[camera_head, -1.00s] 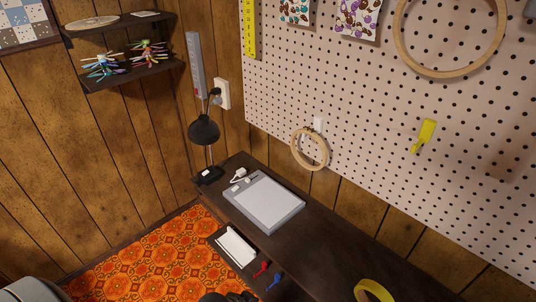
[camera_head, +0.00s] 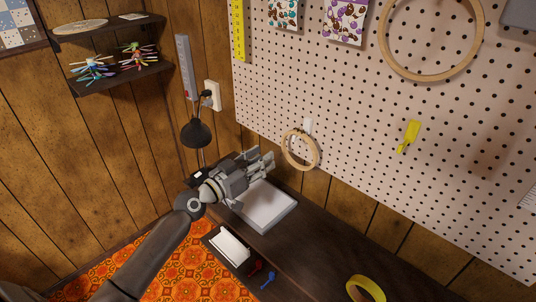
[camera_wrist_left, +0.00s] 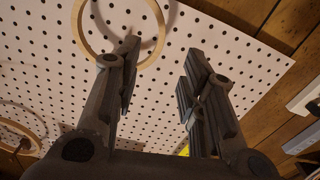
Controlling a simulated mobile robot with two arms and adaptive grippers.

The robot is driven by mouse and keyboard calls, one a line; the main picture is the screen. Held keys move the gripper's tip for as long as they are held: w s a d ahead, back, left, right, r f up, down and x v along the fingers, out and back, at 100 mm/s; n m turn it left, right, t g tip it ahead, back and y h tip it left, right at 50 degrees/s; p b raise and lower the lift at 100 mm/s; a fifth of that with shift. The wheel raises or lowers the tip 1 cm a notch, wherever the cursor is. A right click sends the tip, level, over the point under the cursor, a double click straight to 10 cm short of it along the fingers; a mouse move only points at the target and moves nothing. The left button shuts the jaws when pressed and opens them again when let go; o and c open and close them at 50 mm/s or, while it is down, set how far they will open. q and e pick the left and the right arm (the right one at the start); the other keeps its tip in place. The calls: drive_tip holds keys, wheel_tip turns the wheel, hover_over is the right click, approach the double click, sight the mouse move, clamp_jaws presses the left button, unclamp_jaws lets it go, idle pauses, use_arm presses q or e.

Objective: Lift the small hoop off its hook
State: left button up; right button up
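The small hoop (camera_head: 317,156), a light wooden ring, hangs on a white hook (camera_head: 308,124) near the lower left of the pegboard. My left gripper (camera_head: 269,161) is to the left of the hoop in the head view, above the desk, its fingers pointing towards the board. In the left wrist view the small hoop (camera_wrist_left: 82,35) shows at the top, beyond the fingers, partly behind one of them. The left gripper (camera_wrist_left: 160,70) is open there, with nothing between its fingers. My right gripper is not in view.
A large hoop (camera_head: 388,55) and a yellow hook (camera_head: 408,137) are on the pegboard (camera_head: 350,110). A black lamp (camera_head: 196,132) stands behind my left gripper.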

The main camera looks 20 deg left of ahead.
sight(283, 139)
use_arm(q)
drive_tip(key=p+x, duration=0.1)
drive_tip(key=x, duration=0.9)
drive_tip(key=shift+w+d+f+p, duration=0.1)
drive_tip(key=shift+w+d+p, duration=0.1)
drive_tip(key=shift+p, duration=0.1)
clamp_jaws()
drive_tip(key=shift+r+p, duration=0.8)
drive_tip(key=shift+r, duration=0.35)
